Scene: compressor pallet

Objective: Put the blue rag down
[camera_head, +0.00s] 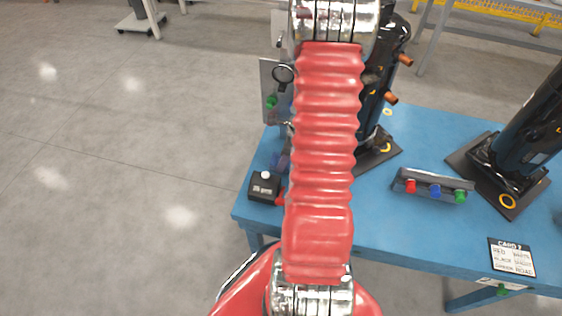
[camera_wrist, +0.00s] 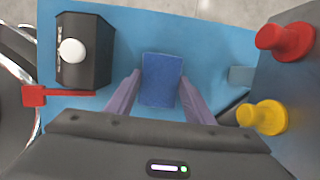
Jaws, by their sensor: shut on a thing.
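The blue rag (camera_wrist: 162,80) shows in the wrist view as a dark blue rectangular piece between the two purple fingers of my gripper (camera_wrist: 161,82). The fingers are shut on it from both sides. Below it is the lighter blue table top (camera_wrist: 215,50); I cannot tell whether the rag touches it. In the head view my red-sleeved arm hides most of the gripper, and I cannot make out the rag clearly there.
A black box with a white button (camera_head: 265,186) and a red lever (camera_wrist: 60,93) stands left of my gripper. A red knob (camera_wrist: 285,40) and a yellow knob (camera_wrist: 262,117) are close on the right. A bar with coloured knobs (camera_head: 433,187) and a card (camera_head: 511,257) lie farther right.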

